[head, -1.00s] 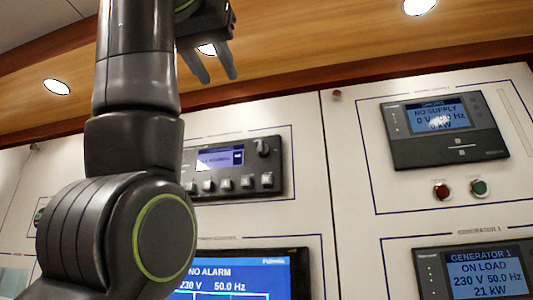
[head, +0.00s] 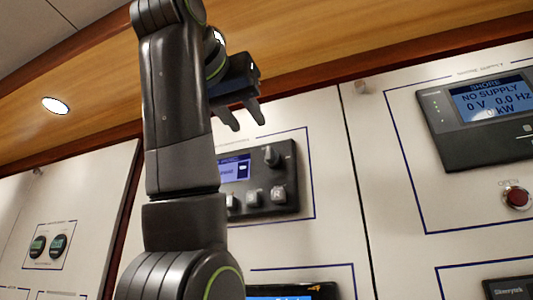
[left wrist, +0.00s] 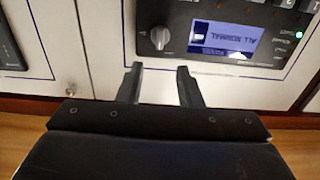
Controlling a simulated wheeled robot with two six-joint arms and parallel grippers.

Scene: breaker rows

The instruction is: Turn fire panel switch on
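The dark fire panel (head: 291,200) is set in the white wall, with a lit screen (head: 235,170), a row of square buttons and a rotary switch (head: 271,156) at its upper right. My arm hides its left part. In the left wrist view the panel (left wrist: 180,12) appears upside down; its screen (left wrist: 224,38) reads ALL NORMAL and the switch knob (left wrist: 158,38) is grey. My left gripper (head: 247,127) is open and empty, above the switch in the head view. In the left wrist view its fingertips (left wrist: 160,67) point at the knob, apart from it. My right gripper is not in view.
A generator-type display labelled SHORE (head: 492,100) reads NO SUPPLY at the right, with a red button (head: 517,197) below. Another screen (head: 290,291) lies under the fire panel. Two round gauges (head: 48,245) are at the left. A wooden strip (head: 310,60) runs above the panels.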

